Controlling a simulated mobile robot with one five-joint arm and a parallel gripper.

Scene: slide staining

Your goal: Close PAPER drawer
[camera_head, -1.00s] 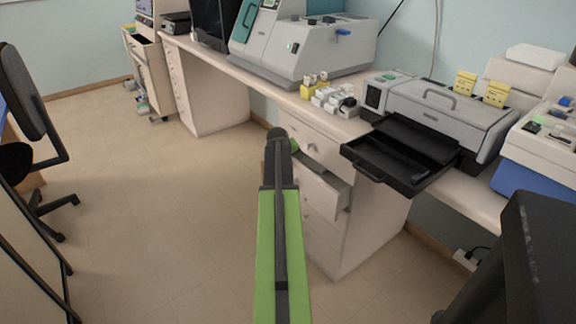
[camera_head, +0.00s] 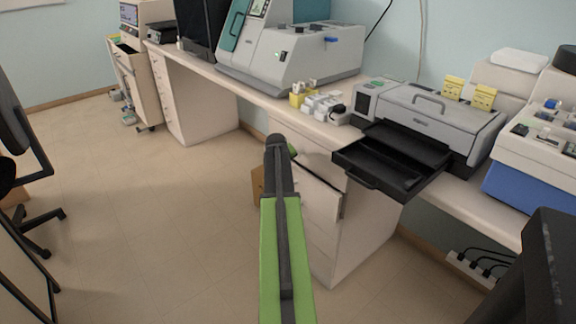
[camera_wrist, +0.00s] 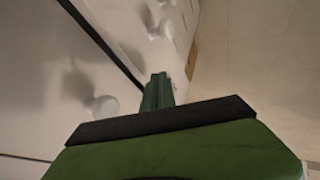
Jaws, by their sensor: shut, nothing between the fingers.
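A white drawer (camera_head: 318,191) in the pedestal under the bench stands part-way out, with a dark gap at its right side. No PAPER label is legible on it. My arm reaches toward the pedestal in the head view, and my gripper (camera_head: 293,150) is mostly hidden behind my own wrist. In the wrist view my gripper (camera_wrist: 158,92) shows green fingers shut together and empty, close to white drawer fronts. A round knob (camera_wrist: 102,107) is left of the fingers. Whether the fingers touch a drawer front I cannot tell.
A black tray (camera_head: 390,165) of the printer-like machine (camera_head: 430,115) juts past the bench edge above the pedestal, right of my arm. White bottles (camera_head: 322,103) stand on the bench. A brown box (camera_head: 257,184) shows beside the pedestal.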

